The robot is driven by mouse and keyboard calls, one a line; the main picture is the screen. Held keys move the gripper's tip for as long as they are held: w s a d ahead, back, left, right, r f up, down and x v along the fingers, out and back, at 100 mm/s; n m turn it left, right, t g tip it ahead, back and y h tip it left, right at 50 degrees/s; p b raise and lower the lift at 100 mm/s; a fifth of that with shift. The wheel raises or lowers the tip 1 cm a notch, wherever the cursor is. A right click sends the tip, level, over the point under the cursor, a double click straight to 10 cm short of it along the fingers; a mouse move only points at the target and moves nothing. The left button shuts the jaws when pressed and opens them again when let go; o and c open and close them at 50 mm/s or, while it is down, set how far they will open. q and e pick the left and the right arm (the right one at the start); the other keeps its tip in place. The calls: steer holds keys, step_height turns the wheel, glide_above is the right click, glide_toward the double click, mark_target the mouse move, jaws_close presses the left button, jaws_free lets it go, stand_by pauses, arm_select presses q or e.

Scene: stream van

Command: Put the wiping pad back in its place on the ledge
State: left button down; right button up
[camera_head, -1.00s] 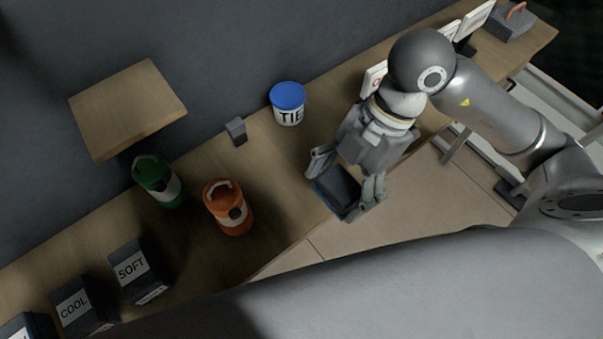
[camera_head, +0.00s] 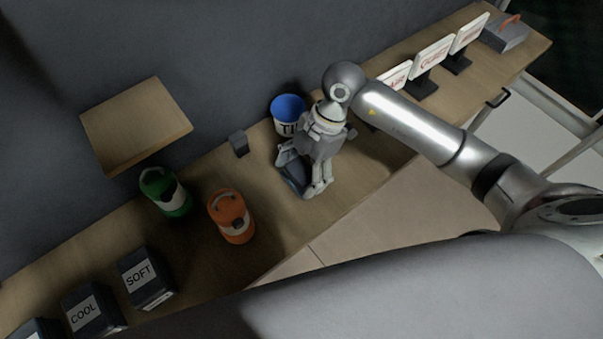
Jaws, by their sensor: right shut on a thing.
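My right gripper (camera_head: 303,176) is shut on a dark blue-grey pad (camera_head: 293,173), which I take to be the wiping pad. It holds the pad over the wooden ledge (camera_head: 350,188), in front of the blue-lidded tub; I cannot tell whether the pad touches the wood. The fingers and palm hide part of the pad. A small grey block (camera_head: 239,143) stands at the back of the ledge, to the left of the gripper. My left gripper is not in view.
The white tub with blue lid (camera_head: 288,108) is close behind my gripper. An orange canister (camera_head: 231,216) and a green canister (camera_head: 164,192) stand to the left, below a wooden shelf (camera_head: 135,125). Black boxes (camera_head: 146,278) lie front left. Sign cards (camera_head: 433,60) and a grey toolbox (camera_head: 504,34) are at right.

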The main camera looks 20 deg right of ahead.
step_height(320, 180, down, 2)
steer(key=shift+s+p, duration=0.1)
steer(key=shift+p, duration=0.3)
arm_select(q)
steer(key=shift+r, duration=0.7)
arm_select(e)
steer(key=shift+f, duration=0.2)
steer(key=o, duration=0.9)
steer(key=shift+f, duration=0.1)
arm_select(q)
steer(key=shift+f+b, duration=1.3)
steer(key=shift+b, duration=0.1)
arm_select(e)
steer(key=shift+v, duration=6.15)
